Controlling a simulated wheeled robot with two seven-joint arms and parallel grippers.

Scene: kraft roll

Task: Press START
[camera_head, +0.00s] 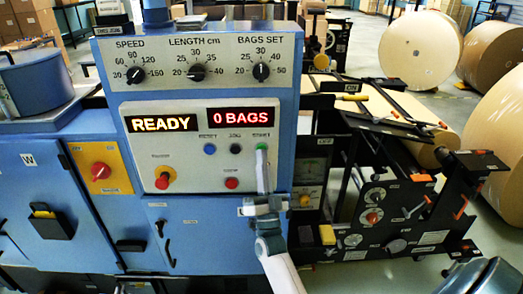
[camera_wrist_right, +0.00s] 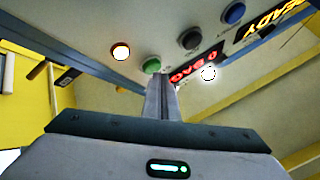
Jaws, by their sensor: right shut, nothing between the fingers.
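The green START button (camera_head: 262,146) is on the pale control panel (camera_head: 190,112), at the right of a row with a blue and a black button. My right gripper (camera_head: 262,156) is shut and empty, its fingers pointing up at the green button and partly covering it. In the right wrist view the green button (camera_wrist_right: 152,65) shows just beyond and left of the fingertips (camera_wrist_right: 161,80). I cannot tell whether they touch. The displays read READY (camera_head: 161,124) and 0 BAGS (camera_head: 241,117).
A red button (camera_head: 232,183) sits below the row, left of my right gripper. A red knob (camera_head: 162,181) on a yellow base is further left. Three dials, including the speed dial (camera_head: 135,75), are above. Large paper rolls (camera_head: 422,50) and black machinery stand to the right.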

